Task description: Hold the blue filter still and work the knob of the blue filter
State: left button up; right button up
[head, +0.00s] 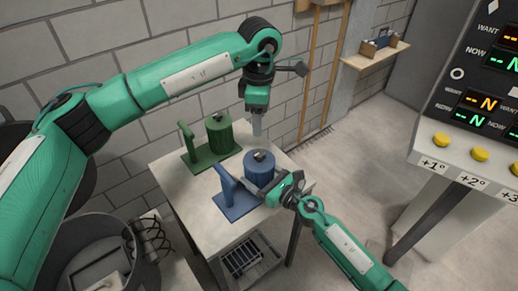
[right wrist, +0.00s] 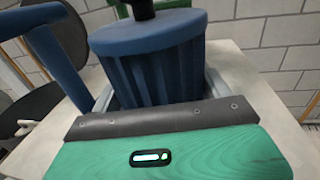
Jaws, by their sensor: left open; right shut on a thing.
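The blue filter (head: 260,172) is a ribbed blue cylinder with an upright blue handle on a flat blue base, standing on the white table. Its small dark knob (head: 260,156) is on top. My right gripper (head: 273,188) is shut on the filter's body from the front right. In the right wrist view, the blue filter (right wrist: 150,65) stands upright between the two grey fingers, and the lower part of the knob (right wrist: 143,9) shows at the top edge. My left gripper (head: 257,128) points down, open and empty, above and behind the blue filter, apart from the knob.
A green filter (head: 219,136) of like shape stands on the white table (head: 184,190), behind and left of the blue one. A panel with yellow buttons and number displays (head: 480,155) stands at the right. A wire rack (head: 243,258) is below the table's front.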

aim_at(259, 153)
pick_arm(q)
notch_tip(259, 153, down, 11)
jog(key=shift+f, duration=0.2)
dwell(0.3)
jog(key=c, duration=1)
